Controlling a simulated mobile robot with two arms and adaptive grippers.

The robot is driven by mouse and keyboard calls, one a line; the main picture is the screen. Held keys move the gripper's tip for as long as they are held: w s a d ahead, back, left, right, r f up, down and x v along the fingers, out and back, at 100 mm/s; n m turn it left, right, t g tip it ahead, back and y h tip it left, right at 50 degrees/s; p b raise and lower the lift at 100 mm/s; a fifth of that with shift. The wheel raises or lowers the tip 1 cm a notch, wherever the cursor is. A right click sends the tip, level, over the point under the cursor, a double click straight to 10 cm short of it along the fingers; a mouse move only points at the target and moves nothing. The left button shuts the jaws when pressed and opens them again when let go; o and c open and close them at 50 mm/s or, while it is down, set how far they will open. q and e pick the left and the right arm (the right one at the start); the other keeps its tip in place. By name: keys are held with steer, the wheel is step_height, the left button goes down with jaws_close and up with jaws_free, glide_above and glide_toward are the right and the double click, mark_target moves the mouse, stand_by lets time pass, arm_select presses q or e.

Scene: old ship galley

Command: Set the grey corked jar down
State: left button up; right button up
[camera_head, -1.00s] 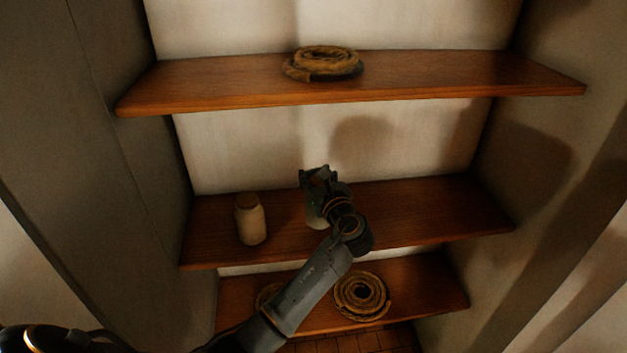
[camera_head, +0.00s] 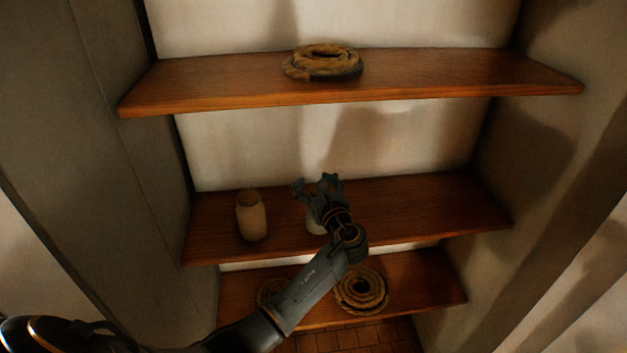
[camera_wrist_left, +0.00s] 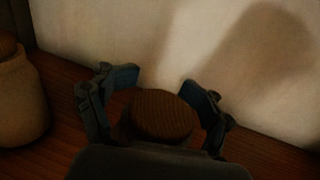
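The grey corked jar (camera_head: 315,222) stands on the middle shelf (camera_head: 420,207), mostly hidden behind my left gripper in the head view. Its brown cork (camera_wrist_left: 160,114) shows between the fingers in the left wrist view. My left gripper (camera_head: 317,184) is open above and around the jar's top. In the left wrist view the fingers (camera_wrist_left: 163,85) are spread, with a gap on each side of the cork. My right gripper is in neither view.
A beige corked jar (camera_head: 251,218) stands to the left on the same shelf, and at the left edge of the wrist view (camera_wrist_left: 20,100). A rope coil (camera_head: 324,62) lies on the upper shelf (camera_head: 450,80). Another coil (camera_head: 361,289) lies below. The middle shelf's right side is clear.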

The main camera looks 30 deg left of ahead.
arm_select(q)
steer(key=shift+r, duration=0.1)
steer(key=b+v, duration=0.3)
steer(key=v, duration=0.9)
steer(key=shift+f, duration=0.25)
